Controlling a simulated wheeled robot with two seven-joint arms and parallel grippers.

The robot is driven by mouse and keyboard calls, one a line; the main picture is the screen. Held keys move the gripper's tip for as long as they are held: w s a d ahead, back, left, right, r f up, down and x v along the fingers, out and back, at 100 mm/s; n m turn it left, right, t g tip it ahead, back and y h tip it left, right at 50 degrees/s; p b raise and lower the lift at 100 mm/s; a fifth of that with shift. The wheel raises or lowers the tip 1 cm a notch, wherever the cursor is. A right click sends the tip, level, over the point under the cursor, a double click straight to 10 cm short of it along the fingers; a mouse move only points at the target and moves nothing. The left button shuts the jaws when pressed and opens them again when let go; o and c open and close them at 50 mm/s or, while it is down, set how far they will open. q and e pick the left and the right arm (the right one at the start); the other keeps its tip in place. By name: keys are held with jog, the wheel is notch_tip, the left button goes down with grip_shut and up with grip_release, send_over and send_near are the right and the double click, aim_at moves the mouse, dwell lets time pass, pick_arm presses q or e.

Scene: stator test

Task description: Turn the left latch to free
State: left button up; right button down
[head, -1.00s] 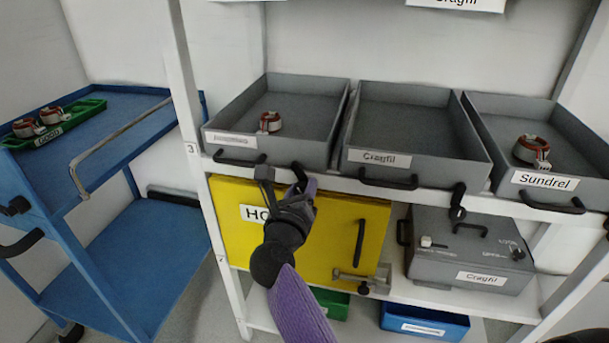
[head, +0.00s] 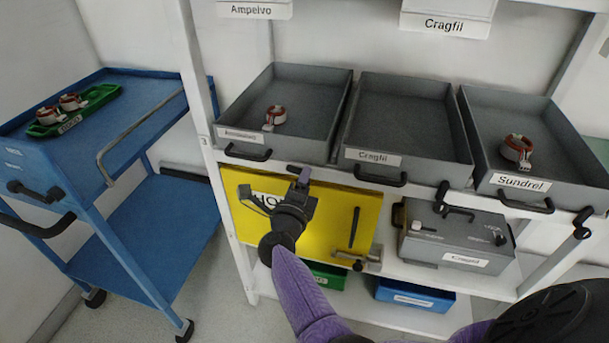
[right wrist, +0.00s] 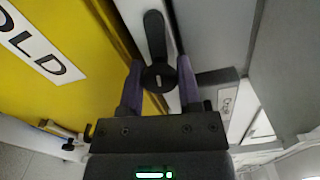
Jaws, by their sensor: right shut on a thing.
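The left latch (head: 294,168) is a small black lever on the shelf's front edge, below the gap between the two left grey trays. My right gripper (head: 303,177) is at it, partly covering it in the head view. In the right wrist view the fingers (right wrist: 158,88) are shut on the latch's round hub (right wrist: 158,77). Its lever (right wrist: 154,35) sticks out past the fingers and lies roughly along the white shelf edge. My left gripper is not in view.
The yellow HOLD panel (head: 335,222) is just below and behind the gripper. The Ampelvo tray (head: 232,133) and the Cragfil tray (head: 372,157) are above. Two more latches hang at the middle (head: 443,193) and right (head: 582,222). A blue cart (head: 150,215) stands at left.

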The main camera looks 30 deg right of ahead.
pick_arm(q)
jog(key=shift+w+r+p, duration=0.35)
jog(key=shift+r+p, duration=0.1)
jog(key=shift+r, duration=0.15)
pick_arm(e)
jog(key=shift+n, duration=1)
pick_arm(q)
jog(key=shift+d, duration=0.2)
pick_arm(e)
jog(key=shift+c, duration=1.6)
grip_release()
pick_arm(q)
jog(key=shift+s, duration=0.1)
pick_arm(e)
jog(key=shift+a, duration=0.1)
